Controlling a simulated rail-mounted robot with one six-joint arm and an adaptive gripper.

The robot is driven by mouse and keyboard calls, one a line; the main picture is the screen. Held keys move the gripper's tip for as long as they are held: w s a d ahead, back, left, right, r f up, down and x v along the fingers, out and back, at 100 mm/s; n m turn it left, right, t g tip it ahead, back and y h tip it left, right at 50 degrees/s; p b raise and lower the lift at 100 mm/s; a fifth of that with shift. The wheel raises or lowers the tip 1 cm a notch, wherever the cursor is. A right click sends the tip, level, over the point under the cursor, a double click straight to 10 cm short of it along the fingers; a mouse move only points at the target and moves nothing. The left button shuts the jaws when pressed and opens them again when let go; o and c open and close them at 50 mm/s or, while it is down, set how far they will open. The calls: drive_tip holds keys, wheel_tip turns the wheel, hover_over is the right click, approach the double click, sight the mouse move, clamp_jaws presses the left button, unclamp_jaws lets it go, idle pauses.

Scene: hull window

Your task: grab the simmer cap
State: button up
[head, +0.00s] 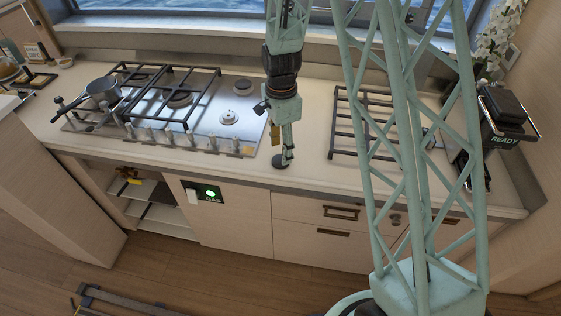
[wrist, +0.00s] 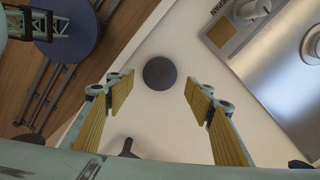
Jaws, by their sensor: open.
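The simmer cap looks to be the small dark round disc (head: 279,162) lying flat on the pale counter near its front edge, right of the hob. In the wrist view the disc (wrist: 159,74) lies centred between my fingertips and a little beyond them, with nothing covering it. My gripper (wrist: 159,86) is open and empty, its yellow-padded fingers spread wider than the disc. In the head view my gripper (head: 287,150) points down just above the disc and partly overlaps it. The exact height gap is hard to tell.
The steel hob (head: 205,110) is to the left, with a grey pot (head: 103,92) at its left end and knobs along its front. A loose black grate (head: 365,122) lies on the counter to the right. A bare counter strip surrounds the disc.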

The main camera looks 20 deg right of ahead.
drive_tip(key=shift+f, duration=2.05)
drive_tip(key=c, duration=0.9)
drive_tip(key=shift+c, duration=0.2)
drive_tip(key=shift+r, duration=0.15)
drive_tip(key=shift+r, duration=1.6)
drive_tip(key=s+a+r+b, duration=0.1)
drive_tip(key=s, duration=1.5)
drive_tip(key=shift+a+r, duration=0.2)
drive_tip(key=shift+r, duration=0.05)
